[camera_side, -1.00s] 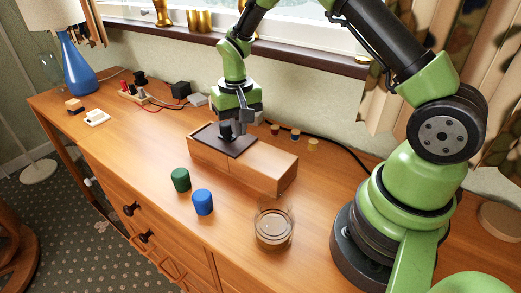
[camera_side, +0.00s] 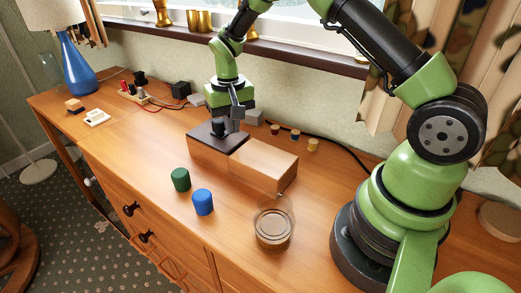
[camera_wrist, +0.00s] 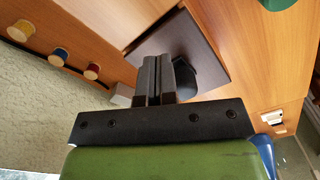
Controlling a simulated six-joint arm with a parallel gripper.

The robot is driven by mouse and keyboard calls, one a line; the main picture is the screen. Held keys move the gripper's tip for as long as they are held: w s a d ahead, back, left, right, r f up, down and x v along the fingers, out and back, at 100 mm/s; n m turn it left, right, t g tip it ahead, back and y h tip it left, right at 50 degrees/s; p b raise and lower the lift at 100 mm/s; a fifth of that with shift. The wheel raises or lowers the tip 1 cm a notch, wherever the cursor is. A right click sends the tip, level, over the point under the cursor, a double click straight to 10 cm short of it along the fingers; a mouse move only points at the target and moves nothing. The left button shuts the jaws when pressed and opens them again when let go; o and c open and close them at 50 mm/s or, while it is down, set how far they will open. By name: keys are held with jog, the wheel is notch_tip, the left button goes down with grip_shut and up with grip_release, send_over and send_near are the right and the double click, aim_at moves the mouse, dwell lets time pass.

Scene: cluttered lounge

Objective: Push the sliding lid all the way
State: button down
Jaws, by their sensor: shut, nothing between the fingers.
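A long wooden box (camera_side: 268,160) lies on the wooden dresser top. A dark flat lid (camera_side: 203,137) covers its left part, and the right part shows bare wood. A dark upright knob (camera_side: 216,129) stands on the lid. The lid (camera_wrist: 172,38) and the knob (camera_wrist: 210,74) also show in the wrist view. My gripper (camera_side: 231,128) is shut and empty, low over the lid on the right side of the knob. In the wrist view its fingers (camera_wrist: 160,65) are close beside the knob; I cannot tell if they touch it.
A green cylinder (camera_side: 180,180), a blue cylinder (camera_side: 203,202) and a glass (camera_side: 274,226) stand in front of the box. The dresser left of the box is mostly clear.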

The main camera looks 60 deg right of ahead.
jog(key=shift+s, duration=0.5)
notch_tip(320, 180, up, 7)
dwell(0.6)
jog(key=shift+r, duration=0.1)
jog(key=s+a+r+n+t+y, duration=0.1)
jog(key=s+a+r+t, duration=0.15)
jog(key=s+r, duration=0.45)
jog(key=s+a+r+t, duration=0.2)
jog(key=s+a+r, duration=0.1)
jog(key=s+r, duration=0.45)
jog(key=s+a+n+t+y, duration=0.1)
jog(key=s+t, duration=0.1)
jog(key=s, duration=0.5)
jog(key=shift+t, duration=0.35)
